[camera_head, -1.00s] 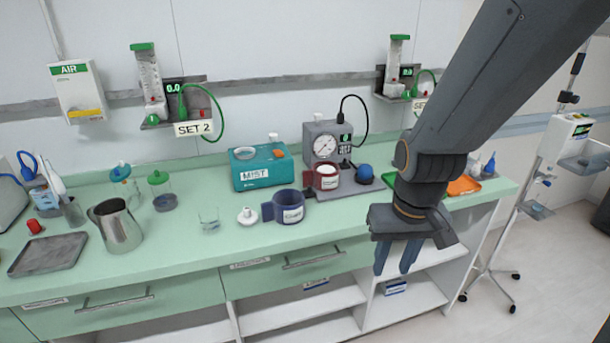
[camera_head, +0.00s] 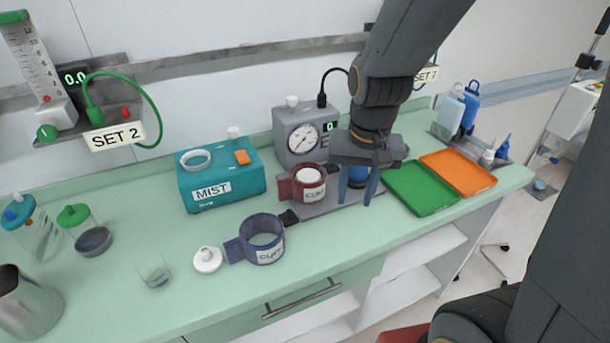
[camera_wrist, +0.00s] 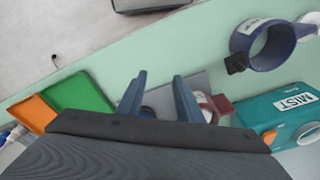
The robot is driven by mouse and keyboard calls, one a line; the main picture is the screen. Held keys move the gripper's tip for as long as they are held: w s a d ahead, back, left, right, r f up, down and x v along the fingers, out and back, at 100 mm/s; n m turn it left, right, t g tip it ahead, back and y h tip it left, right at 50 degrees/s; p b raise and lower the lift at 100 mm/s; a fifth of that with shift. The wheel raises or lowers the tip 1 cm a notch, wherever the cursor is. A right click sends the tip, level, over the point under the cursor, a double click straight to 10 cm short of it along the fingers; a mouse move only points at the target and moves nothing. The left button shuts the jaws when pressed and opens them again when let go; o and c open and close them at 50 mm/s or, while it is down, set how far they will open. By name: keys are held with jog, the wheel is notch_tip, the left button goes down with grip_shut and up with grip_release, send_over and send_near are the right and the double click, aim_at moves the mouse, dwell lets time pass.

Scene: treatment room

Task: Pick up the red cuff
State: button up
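The red cuff (camera_head: 309,192), a dark red ring with a white label and a side tab, stands on the grey base of the gauge unit, with a white piece inside it. In the wrist view the red cuff (camera_wrist: 222,104) is partly hidden behind a finger. My gripper (camera_head: 358,198) is open and empty, fingers pointing down, to the right of the cuff and apart from it. It hides part of a blue bulb (camera_head: 358,181). The open fingers also show in the wrist view (camera_wrist: 160,95).
A blue cuff (camera_head: 264,247) stands in front of the red one, beside a white knob-like piece (camera_head: 207,260). The teal MIST box (camera_head: 220,183) is left, the gauge unit (camera_head: 302,135) behind. Green (camera_head: 420,190) and orange (camera_head: 460,172) trays lie right.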

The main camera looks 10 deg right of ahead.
jog(key=w+a+r+m, duration=0.1)
jog(key=w+a+m, duration=0.5)
jog(key=w+a, duration=0.1)
jog(key=r+m+g, duration=0.1)
jog(key=m, duration=0.5)
send_over(287, 180)
jog(key=shift+w+r, duration=0.1)
jog(key=shift+w, duration=0.1)
jog(key=shift+a+f, duration=0.1)
jog(key=shift+f, duration=0.1)
jog(key=shift+s+f+p, duration=0.1)
jog(key=shift+f+p, duration=1.2)
jog(key=shift+f, duration=2.35)
grip_shut()
